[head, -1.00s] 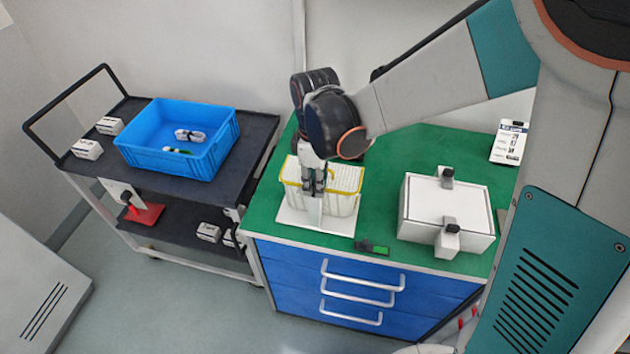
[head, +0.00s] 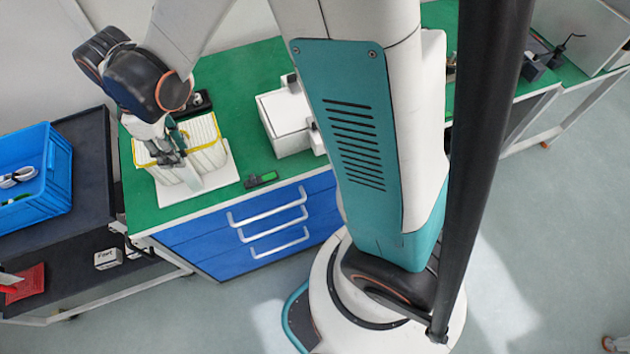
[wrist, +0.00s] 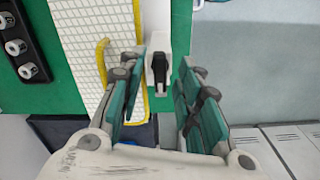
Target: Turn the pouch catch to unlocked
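The white mesh pouch (head: 207,150) with yellow trim stands on a white plate (head: 215,185) on the green bench top. It also shows in the wrist view (wrist: 88,45). In the wrist view a black knob (wrist: 158,75) on a white block, apparently the pouch catch, lies between my fingers. Its long side runs roughly up and down the picture. My gripper (wrist: 164,62) is open, with a finger on either side of the knob. I cannot tell whether either finger touches it. In the head view my gripper (head: 172,155) points down at the pouch's front side and hides the knob.
A white box (head: 285,125) with clips stands right of the pouch. A black strip with round fittings (wrist: 22,45) is beyond the pouch. A dark cart with a blue crate (head: 60,170) stands left.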

